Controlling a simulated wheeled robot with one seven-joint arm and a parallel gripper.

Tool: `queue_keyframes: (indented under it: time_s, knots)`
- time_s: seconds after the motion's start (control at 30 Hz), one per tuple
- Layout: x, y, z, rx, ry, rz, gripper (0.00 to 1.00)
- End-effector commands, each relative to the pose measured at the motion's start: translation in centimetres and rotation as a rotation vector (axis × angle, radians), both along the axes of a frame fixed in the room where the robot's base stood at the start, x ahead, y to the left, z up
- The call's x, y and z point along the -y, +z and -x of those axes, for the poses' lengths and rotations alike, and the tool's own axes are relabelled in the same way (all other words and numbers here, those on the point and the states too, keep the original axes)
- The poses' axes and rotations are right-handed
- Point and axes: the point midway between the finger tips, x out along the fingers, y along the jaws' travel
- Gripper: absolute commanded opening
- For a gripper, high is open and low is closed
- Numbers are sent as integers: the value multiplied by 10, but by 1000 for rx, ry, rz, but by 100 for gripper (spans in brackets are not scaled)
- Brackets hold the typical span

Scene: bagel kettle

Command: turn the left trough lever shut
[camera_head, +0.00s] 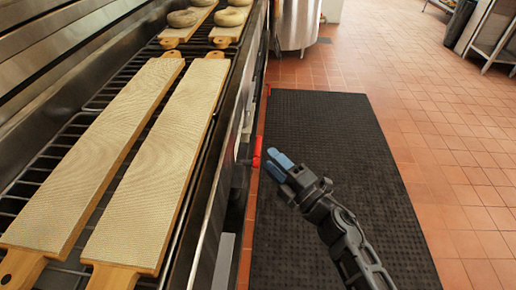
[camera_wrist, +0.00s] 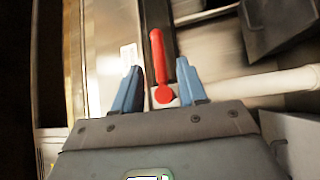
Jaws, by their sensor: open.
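A red lever (camera_wrist: 157,55) with a round red hub shows in the wrist view, its handle pointing away from my gripper. In the head view a red lever (camera_head: 257,152) stands out from the front of the steel trough unit, just left of my gripper (camera_head: 279,166). My gripper is open, and its two blue fingers (camera_wrist: 155,90) stand apart. In the wrist view the hub appears between the fingertips and the handle beyond them. I cannot tell whether a finger touches the lever.
A pale pipe (camera_wrist: 270,84) runs right of the lever, near dark boxy parts. Cloth-covered boards (camera_head: 150,165) lie on the rack at left; bagels (camera_head: 230,17) sit on boards farther back. Another red piece (camera_head: 268,90) is farther along the front. A black mat (camera_head: 340,170) covers open floor.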

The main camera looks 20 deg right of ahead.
Motion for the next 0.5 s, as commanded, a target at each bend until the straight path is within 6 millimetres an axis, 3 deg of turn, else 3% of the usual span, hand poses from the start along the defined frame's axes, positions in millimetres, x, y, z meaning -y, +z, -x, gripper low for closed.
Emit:
queue_keyframes:
  time_s: [0.3, 0.5]
  knots:
    - [-11, 8, -47, 1, -1, -2, 42]
    - [-15, 10, -62, 0, -3, -2, 42]
